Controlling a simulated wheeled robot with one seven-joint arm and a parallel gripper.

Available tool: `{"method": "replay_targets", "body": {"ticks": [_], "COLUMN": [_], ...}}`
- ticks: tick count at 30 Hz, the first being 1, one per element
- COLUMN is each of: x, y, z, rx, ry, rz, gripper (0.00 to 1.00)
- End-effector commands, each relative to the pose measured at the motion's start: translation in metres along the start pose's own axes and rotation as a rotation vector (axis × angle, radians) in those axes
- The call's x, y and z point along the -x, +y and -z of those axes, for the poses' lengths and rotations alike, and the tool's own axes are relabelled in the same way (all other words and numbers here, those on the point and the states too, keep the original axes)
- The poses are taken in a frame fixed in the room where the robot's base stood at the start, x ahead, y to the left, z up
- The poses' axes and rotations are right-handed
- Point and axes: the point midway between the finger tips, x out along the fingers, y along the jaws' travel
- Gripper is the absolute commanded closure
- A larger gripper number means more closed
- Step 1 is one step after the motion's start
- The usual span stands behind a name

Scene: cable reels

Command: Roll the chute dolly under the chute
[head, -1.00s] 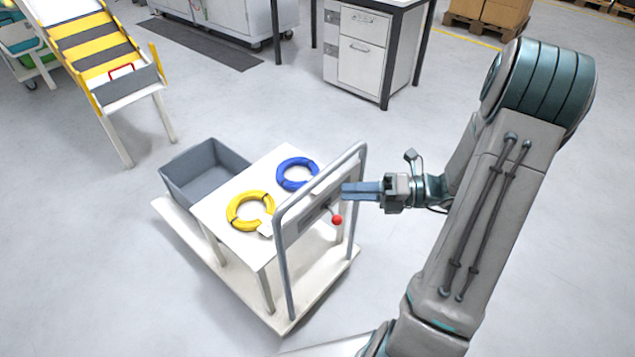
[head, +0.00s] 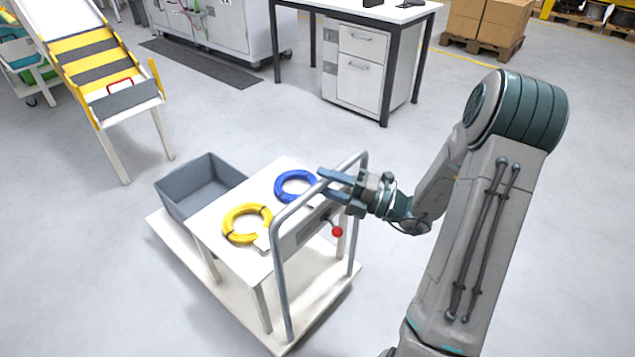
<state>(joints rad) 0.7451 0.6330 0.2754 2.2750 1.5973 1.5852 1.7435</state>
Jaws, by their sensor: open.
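The chute dolly (head: 230,307) is a pale low platform carrying a grey bin (head: 180,196), a small white table (head: 215,222) and a grey push handle (head: 277,270) with a red-knobbed lever (head: 337,231). A yellow cable coil (head: 232,234) and a blue cable coil (head: 283,192) lie on the white table. The chute (head: 92,62), white with yellow and dark stripes on legs, stands at the upper left, apart from the dolly. My gripper (head: 330,184) is open at the upper right part of the handle, its fingers near the bar. Whether they straddle or touch it, I cannot tell.
A desk with white drawers (head: 364,62) stands at the back. Grey cabinets (head: 236,25) and a dark floor mat (head: 200,62) are behind. Cardboard boxes on a pallet (head: 482,42) are at the back right. Clear floor lies between the dolly and the chute.

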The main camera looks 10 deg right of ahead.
Motion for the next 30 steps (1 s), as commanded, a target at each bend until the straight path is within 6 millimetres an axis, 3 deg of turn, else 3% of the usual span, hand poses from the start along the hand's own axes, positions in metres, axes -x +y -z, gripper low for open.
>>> {"method": "replay_targets", "body": {"ticks": [6,16,20,21,30], "x": [-0.021,-0.025,-0.025,-0.024,-0.027], "y": [0.0,0.0,0.0,0.0,0.001], "z": [0.0,0.0,0.0,0.0,-0.006], "rx": [0.001,0.001,0.0,0.001,0.001], "ry": [0.001,0.001,0.001,0.001,-0.008], "rz": [0.0,0.0,0.0,0.0,0.001], "gripper": [0.59,0.59,0.95,1.0,1.0]}}
